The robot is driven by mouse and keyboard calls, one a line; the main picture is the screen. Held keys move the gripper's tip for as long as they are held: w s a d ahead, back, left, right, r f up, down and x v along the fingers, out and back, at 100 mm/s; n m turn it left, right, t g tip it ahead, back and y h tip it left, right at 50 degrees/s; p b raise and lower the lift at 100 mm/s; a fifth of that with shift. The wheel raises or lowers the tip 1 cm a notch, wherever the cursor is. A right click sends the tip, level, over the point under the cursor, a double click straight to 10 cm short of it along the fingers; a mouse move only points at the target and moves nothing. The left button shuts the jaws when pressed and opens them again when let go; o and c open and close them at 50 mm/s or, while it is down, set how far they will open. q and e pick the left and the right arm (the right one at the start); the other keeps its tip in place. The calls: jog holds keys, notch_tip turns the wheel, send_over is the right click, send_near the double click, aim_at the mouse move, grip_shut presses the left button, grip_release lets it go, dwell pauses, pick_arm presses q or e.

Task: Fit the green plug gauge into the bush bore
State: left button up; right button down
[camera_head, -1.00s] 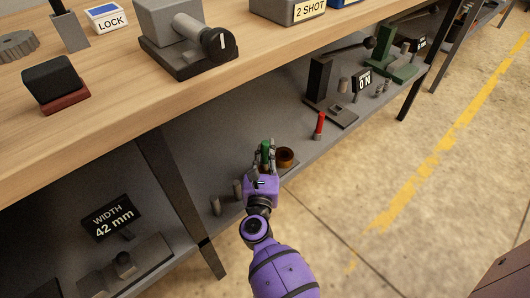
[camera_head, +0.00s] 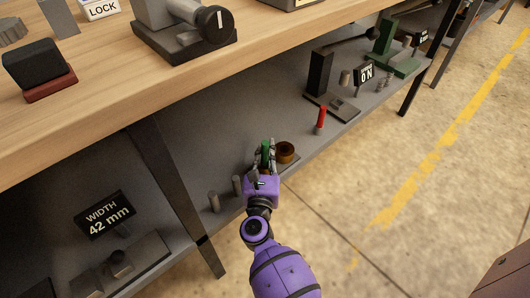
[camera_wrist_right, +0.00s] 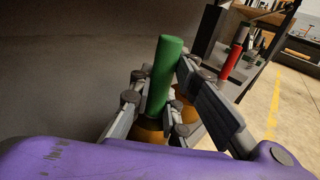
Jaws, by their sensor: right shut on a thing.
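The green plug gauge (camera_head: 265,151) stands upright between the fingers of my right gripper (camera_head: 262,160), which is shut on it. It also shows in the right wrist view (camera_wrist_right: 164,76), with its top free above the fingers. A brown bush (camera_head: 286,150) with a dark bore stands just right of the gripper on the lower shelf. In the wrist view, orange-brown metal (camera_wrist_right: 149,130) shows below the gauge, and more (camera_wrist_right: 187,110) shows behind the right finger. The fingers hide the gauge's lower end, so I cannot tell whether it is in a bore. My left gripper is not in view.
A red gauge (camera_head: 320,118) stands further right on the shelf (camera_head: 215,150), near a dark fixture (camera_head: 320,75). Grey pins (camera_head: 214,202) stand left of the gripper, near the table leg (camera_head: 170,190). The wooden bench top (camera_head: 120,110) overhangs the shelf.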

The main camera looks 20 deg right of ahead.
jog(key=shift+f, duration=0.25)
jog(key=c, duration=1.6)
grip_release()
jog(key=shift+f, duration=0.1)
jog(key=shift+d, duration=0.1)
